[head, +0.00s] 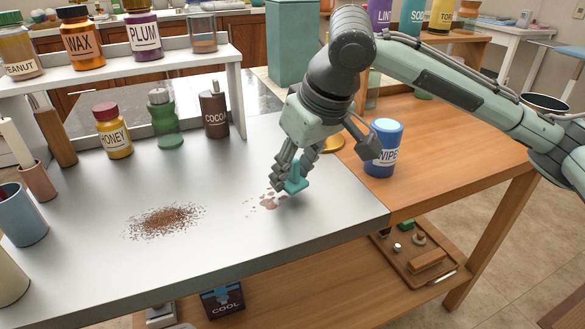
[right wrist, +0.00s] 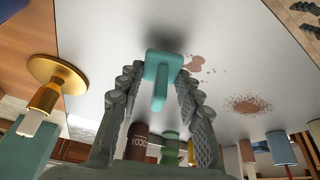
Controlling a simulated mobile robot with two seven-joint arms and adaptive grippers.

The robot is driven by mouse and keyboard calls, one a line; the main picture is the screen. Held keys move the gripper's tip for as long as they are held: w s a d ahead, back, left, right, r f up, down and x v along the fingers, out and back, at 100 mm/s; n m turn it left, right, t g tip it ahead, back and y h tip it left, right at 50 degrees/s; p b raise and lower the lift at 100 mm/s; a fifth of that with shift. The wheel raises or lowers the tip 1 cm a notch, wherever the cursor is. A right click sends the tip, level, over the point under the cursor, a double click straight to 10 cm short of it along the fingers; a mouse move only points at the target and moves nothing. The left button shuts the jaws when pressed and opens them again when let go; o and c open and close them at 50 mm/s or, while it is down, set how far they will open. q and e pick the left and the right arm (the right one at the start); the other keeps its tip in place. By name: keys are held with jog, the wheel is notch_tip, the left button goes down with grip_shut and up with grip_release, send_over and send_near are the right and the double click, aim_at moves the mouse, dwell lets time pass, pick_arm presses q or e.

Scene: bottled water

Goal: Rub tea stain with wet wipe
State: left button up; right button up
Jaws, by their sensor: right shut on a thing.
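The tea stain (head: 268,202) is a patch of pinkish-brown spots on the grey tabletop, just left of my right gripper in the head view. It also shows in the right wrist view (right wrist: 197,64). My right gripper (head: 287,183) points down, shut on a teal piece (head: 297,180), which I take for the wet wipe. In the right wrist view the teal piece (right wrist: 159,68) has a flat pad and a narrow tab between the fingertips. It is low over the table beside the stain; I cannot tell if it touches. My left gripper is not in the head view.
A brown powder patch (head: 163,219) lies left of the stain. A blue wipes canister (head: 383,150) stands on the wooden table (head: 430,130) at right. A honey jar (head: 112,132), green bottle (head: 163,118) and cocoa bottle (head: 214,112) stand behind. The tabletop's front is clear.

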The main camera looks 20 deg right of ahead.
aim_at(244, 203)
jog(key=shift+f, duration=0.95)
jog(key=shift+r+p, duration=0.25)
jog(key=shift+p, duration=0.35)
jog(key=shift+a+p, duration=0.35)
jog(key=shift+a, duration=0.15)
jog(key=shift+s+a+f+p, duration=0.1)
jog(key=shift+a+p, duration=1.2)
jog(key=shift+a, duration=1)
jog(key=shift+a+f, duration=0.1)
jog(key=shift+a, duration=1.1)
jog(key=shift+f, duration=0.15)
